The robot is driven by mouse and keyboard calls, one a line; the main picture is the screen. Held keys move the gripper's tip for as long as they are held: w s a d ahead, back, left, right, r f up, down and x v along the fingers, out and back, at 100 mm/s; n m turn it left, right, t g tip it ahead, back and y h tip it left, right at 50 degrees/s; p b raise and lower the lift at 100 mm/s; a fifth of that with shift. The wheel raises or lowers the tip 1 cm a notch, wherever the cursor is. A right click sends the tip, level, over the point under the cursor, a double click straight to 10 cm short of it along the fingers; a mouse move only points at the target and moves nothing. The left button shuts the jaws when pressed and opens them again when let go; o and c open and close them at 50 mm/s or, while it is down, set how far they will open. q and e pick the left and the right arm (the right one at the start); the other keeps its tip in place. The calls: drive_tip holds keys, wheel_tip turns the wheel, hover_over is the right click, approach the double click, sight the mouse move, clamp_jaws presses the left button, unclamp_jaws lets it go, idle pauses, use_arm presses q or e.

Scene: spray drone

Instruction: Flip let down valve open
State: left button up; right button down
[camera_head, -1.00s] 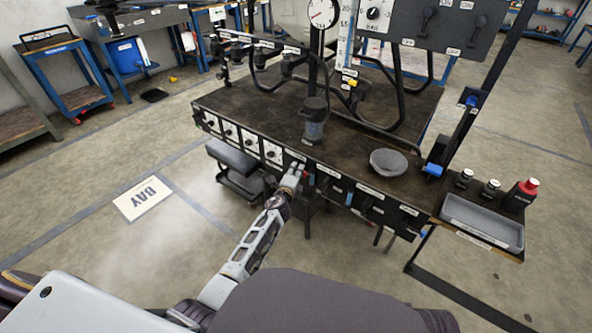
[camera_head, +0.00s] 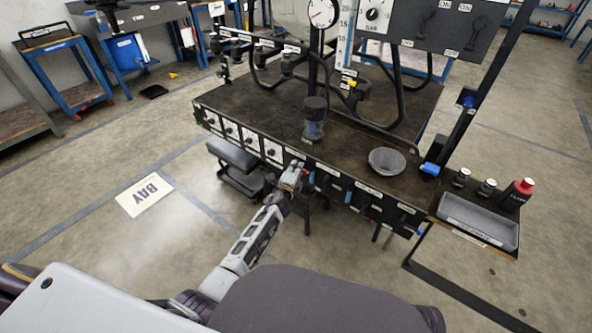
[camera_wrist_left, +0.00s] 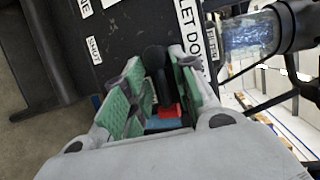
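The let-down valve's black lever (camera_wrist_left: 157,68) shows in the left wrist view, beside the white "LET DOWN" label (camera_wrist_left: 190,30) on the bench's dark front panel. Red and blue parts (camera_wrist_left: 168,110) lie low between the fingers. My left gripper (camera_wrist_left: 158,82) has its green-padded fingers apart on either side of the lever; firm contact cannot be made out. In the head view my left gripper (camera_head: 296,172) is at the front edge of the bench, and the lever is too small to tell there. My right gripper is not in view.
The dark bench (camera_head: 255,100) carries a clear filter jar (camera_head: 314,118), a grey round dish (camera_head: 387,161) and black hoses. A grey tray (camera_head: 478,219) and a red-capped bottle (camera_head: 519,192) are at the right. More labelled controls line the front panel.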

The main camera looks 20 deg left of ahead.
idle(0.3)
use_arm(q)
drive_tip(key=shift+s, duration=0.15)
drive_tip(key=s+r, duration=0.2)
drive_tip(key=s, duration=0.9)
drive_tip(key=shift+s, duration=0.25)
idle(0.4)
idle(0.6)
